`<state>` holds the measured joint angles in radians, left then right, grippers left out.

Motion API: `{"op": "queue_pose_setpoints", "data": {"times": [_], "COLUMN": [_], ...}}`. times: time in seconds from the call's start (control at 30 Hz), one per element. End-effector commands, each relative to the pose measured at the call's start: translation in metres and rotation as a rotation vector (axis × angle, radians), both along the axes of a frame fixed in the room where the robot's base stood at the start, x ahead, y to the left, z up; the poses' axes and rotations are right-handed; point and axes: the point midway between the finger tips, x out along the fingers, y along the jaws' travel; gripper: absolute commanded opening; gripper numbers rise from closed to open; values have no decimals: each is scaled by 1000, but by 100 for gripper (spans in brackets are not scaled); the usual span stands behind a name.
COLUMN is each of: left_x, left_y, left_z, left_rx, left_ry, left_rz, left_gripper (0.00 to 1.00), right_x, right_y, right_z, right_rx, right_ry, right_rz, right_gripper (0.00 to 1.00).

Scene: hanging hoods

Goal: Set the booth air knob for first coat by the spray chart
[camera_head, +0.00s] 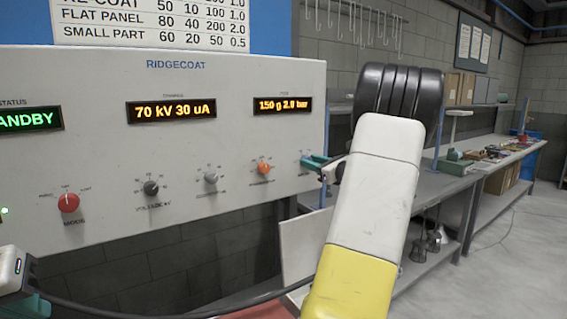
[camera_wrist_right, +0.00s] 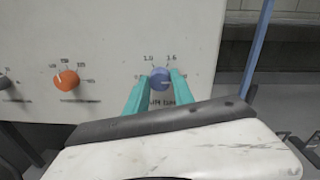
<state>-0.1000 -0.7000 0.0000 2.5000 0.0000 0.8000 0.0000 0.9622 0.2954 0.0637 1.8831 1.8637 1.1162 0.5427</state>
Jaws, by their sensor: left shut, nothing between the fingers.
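The blue air knob (camera_wrist_right: 160,77) sits on the panel in the right wrist view, with marks 1.0 and 1.6 above it and a partly covered "bar" label below. My right gripper (camera_wrist_right: 159,80) has its teal fingers on both sides of this knob, apparently touching it. In the head view my right gripper (camera_head: 325,166) is at the panel's right edge and hides the knob. The right display (camera_head: 282,105) reads 150 g 2.0 bar. The spray chart (camera_head: 150,22) is cut off at the top; recoat, flat panel and small part rows show. My left gripper (camera_head: 12,280) is at the lower left, partly out of view.
The panel (camera_head: 110,180) also bears a red mode knob (camera_head: 68,203), a black knob (camera_head: 151,188), a grey knob (camera_head: 210,178) and an orange knob (camera_head: 264,168). The middle display (camera_head: 171,110) reads 70 kV 30 uA. Workbenches (camera_head: 480,165) stand at the right.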

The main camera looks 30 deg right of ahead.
Motion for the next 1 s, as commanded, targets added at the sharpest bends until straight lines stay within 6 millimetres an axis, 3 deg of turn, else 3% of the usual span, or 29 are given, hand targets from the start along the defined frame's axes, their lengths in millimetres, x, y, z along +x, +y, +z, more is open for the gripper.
{"op": "queue_pose_setpoints", "data": {"times": [0.03,0.1,0.57,1.0], "left_x": [0,0,0,0], "left_y": [0,0,0,0], "left_z": [0,0,0,0], "left_rx": [0,0,0,0], "left_ry": [0,0,0,0], "left_rz": [0,0,0,0], "left_gripper": [0,0,0,0], "right_x": [0,0,-1,0], "right_y": [0,0,0,2], "right_z": [0,0,0,0], "right_rx": [0,0,-89,-459], "right_ry": [0,0,-6,-37], "right_rz": [0,0,0,2], "right_gripper": [12,0,0,0]}}
